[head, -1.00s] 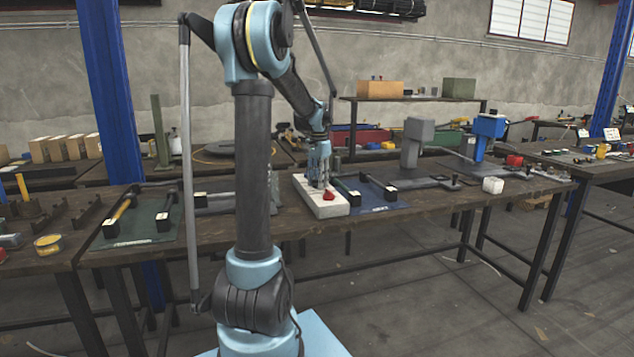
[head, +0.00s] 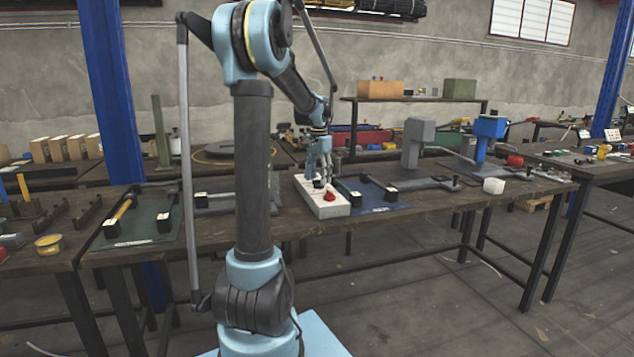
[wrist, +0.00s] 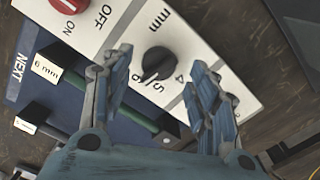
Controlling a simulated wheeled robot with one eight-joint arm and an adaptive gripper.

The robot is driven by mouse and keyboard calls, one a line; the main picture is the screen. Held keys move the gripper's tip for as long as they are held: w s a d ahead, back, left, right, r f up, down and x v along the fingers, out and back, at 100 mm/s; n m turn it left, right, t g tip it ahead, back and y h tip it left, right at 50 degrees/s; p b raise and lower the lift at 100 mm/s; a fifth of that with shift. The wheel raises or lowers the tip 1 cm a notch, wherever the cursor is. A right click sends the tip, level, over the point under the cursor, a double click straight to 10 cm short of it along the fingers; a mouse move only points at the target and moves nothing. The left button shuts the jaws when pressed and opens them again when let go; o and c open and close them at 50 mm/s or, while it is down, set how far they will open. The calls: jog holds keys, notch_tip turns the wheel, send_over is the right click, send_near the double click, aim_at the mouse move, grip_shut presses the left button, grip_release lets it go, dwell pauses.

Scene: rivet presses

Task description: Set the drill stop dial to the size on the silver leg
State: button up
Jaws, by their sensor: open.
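The white control box (head: 330,210) stands on the bench. In the wrist view, its black dial (wrist: 157,64) sits beside a printed scale with "mm", 4, 5 and 6. The dial's bar lies diagonally; I cannot tell its exact setting. My gripper (head: 320,180) is over the box. Its open fingers (wrist: 157,75) appear on either side of the dial in the wrist view, with no clear contact. On the blue mat (wrist: 20,85) marked "NEXT", one black block (wrist: 45,72) is labelled "6 mm"; another label is only partly readable. I cannot pick out a silver leg with certainty.
A red ON/OFF knob (wrist: 68,8) is on the same box. Grey (head: 418,140) and blue (head: 487,135) presses stand further right. A green mat (head: 130,225) with rods is on the left.

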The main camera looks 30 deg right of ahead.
notch_tip(320, 180, up, 10)
dwell(0.4)
dwell(0.4)
